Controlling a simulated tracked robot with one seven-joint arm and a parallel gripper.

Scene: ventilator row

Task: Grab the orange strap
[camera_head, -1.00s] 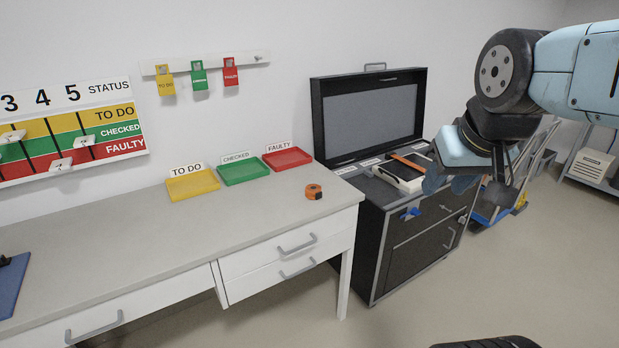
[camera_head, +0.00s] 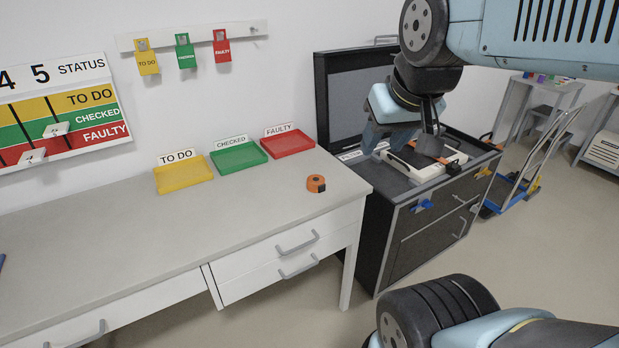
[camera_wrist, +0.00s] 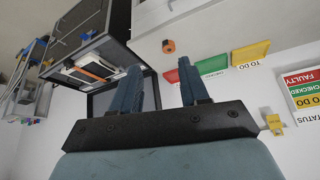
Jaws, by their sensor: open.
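The orange strap (camera_wrist: 89,73) lies across a white device (camera_wrist: 80,77) in the black open case, in the wrist view. In the head view the white device (camera_head: 403,165) sits in the case under my arm, and only a small orange bit (camera_head: 444,160) shows beside it; the rest of the strap is hidden by my gripper. My gripper (camera_head: 402,140) hangs above the case near the device. In the wrist view my gripper (camera_wrist: 160,72) has its two blue fingers apart with nothing between them, and the strap is left of them.
The case lid (camera_head: 352,95) stands upright behind the device, close to my gripper. A white bench (camera_head: 110,235) at left carries yellow, green and red trays and an orange tape measure (camera_head: 316,183). A blue hand truck (camera_head: 515,190) stands right of the case.

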